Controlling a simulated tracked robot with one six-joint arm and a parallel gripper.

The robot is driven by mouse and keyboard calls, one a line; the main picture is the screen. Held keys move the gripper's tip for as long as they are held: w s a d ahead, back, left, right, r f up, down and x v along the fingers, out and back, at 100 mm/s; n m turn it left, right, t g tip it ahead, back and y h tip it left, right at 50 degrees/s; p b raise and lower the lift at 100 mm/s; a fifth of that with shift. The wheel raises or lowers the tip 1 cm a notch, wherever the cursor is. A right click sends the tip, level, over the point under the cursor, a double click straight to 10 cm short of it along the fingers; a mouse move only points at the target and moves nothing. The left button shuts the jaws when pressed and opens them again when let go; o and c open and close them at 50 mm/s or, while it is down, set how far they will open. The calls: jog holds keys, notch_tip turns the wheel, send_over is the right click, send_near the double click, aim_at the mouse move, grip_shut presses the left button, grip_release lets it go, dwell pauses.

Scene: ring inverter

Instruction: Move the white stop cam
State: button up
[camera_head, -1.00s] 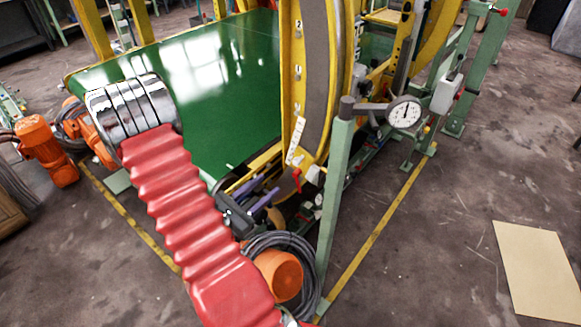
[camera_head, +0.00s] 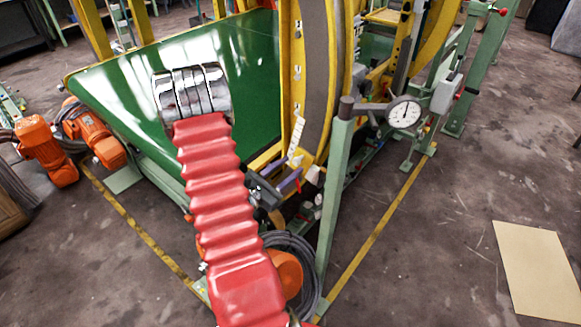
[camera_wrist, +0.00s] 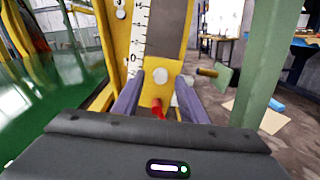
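A small white piece (camera_head: 313,174), likely the white stop cam, sits at the lower end of the yellow ring frame (camera_head: 298,120), beside a red lever. In the wrist view, a pale piece (camera_wrist: 182,90) shows partly behind the right finger, and the red lever (camera_wrist: 157,108) lies between the fingers. My gripper (camera_wrist: 158,80) has two purple fingers spread apart with nothing held. It points at the yellow frame. In the head view my gripper (camera_head: 290,180) is just left of the white piece, partly hidden by my red arm sleeve.
A green post (camera_head: 335,200) with a dial gauge (camera_head: 404,112) stands right of the ring frame. The green conveyor belt (camera_head: 110,90) lies to the left. A coiled cable (camera_head: 305,265) and orange motors (camera_head: 45,150) are on the floor. A white scale (camera_wrist: 140,35) runs up the frame.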

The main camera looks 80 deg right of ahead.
jog(key=shift+s+d, duration=0.3)
jog(key=shift+d, duration=0.3)
jog(key=shift+c, duration=0.3)
grip_shut()
